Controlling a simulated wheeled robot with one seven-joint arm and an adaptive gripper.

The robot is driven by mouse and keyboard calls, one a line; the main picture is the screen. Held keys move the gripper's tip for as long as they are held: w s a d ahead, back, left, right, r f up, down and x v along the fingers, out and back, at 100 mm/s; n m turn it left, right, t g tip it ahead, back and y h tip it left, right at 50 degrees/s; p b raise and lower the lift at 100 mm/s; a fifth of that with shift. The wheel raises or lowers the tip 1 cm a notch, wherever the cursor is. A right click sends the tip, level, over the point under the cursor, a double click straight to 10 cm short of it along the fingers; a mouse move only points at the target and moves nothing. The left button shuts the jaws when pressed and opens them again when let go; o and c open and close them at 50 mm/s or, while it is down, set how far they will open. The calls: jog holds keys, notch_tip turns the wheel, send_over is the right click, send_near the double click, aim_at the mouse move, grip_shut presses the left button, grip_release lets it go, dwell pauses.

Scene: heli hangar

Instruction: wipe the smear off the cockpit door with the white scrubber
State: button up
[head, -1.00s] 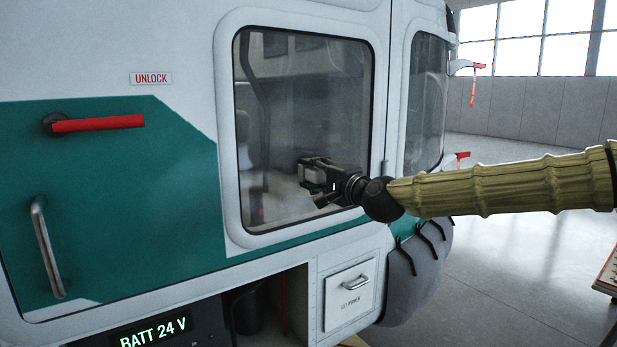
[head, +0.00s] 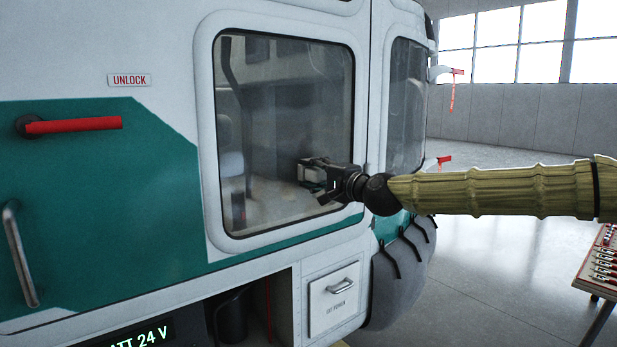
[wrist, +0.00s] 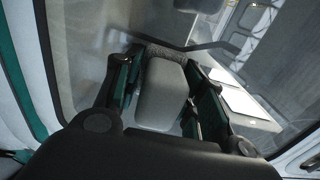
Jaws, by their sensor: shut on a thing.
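The cockpit door (head: 160,60) is white and green with a large window (head: 290,100) and fills the left and middle of the head view. My gripper (head: 318,178) is in front of the window's lower right part. It is shut on the white scrubber (head: 307,172), a pale block. In the wrist view the scrubber (wrist: 162,95) sits between the two fingers, with the glass behind it. A pale haze (head: 275,205) shows low on the window, left of the gripper; I cannot tell whether it is the smear. Contact between scrubber and glass cannot be told.
A red handle (head: 73,125) and a grey grab bar (head: 20,255) stick out at left. A small panel with a handle (head: 336,300) is below the window. A table with red-and-white items (head: 605,262) stands at the right edge. Open floor (head: 490,270) lies at right.

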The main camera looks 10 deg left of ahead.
aim_at(324, 176)
jog(key=shift+d, duration=0.1)
jog(key=shift+s+d+f, duration=0.1)
jog(key=shift+s+d, duration=0.1)
jog(key=shift+d, duration=0.1)
jog(key=shift+c, duration=0.2)
jog(key=shift+b+v, duration=0.75)
jog(key=shift+v, duration=1.7)
jog(key=shift+b+v, duration=0.3)
jog(key=shift+v, duration=1.25)
